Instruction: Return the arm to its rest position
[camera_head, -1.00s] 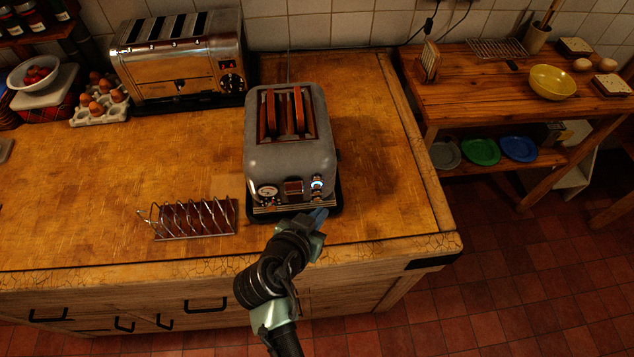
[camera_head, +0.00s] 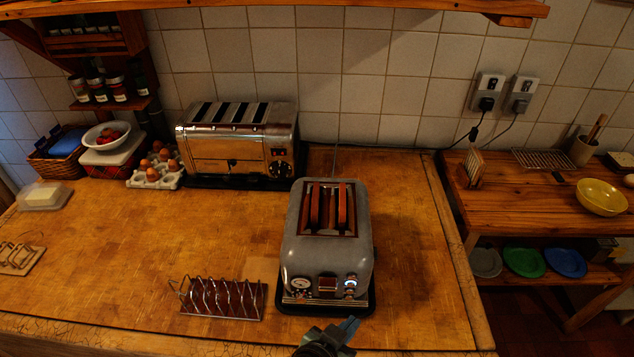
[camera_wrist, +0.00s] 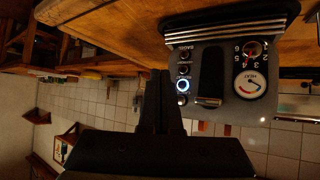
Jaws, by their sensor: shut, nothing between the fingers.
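My gripper (camera_head: 342,330) is at the bottom of the head view, just in front of the grey two-slot toaster (camera_head: 328,245), with its fingers shut and empty. Whether it touches the toaster cannot be told. Two brown slices stand in the toaster's slots. In the wrist view the closed fingers (camera_wrist: 160,90) point toward the toaster's front panel (camera_wrist: 215,110), which appears upside down with a dial, a lever and a lit blue-white button. Most of my arm is out of the head view.
A wire toast rack (camera_head: 222,298) stands left of the toaster on the wooden counter (camera_head: 130,245). A chrome four-slot toaster (camera_head: 238,142) stands behind. Eggs in a carton (camera_head: 158,168) sit at the back left. A side table (camera_head: 530,205) with a yellow bowl (camera_head: 601,197) is right.

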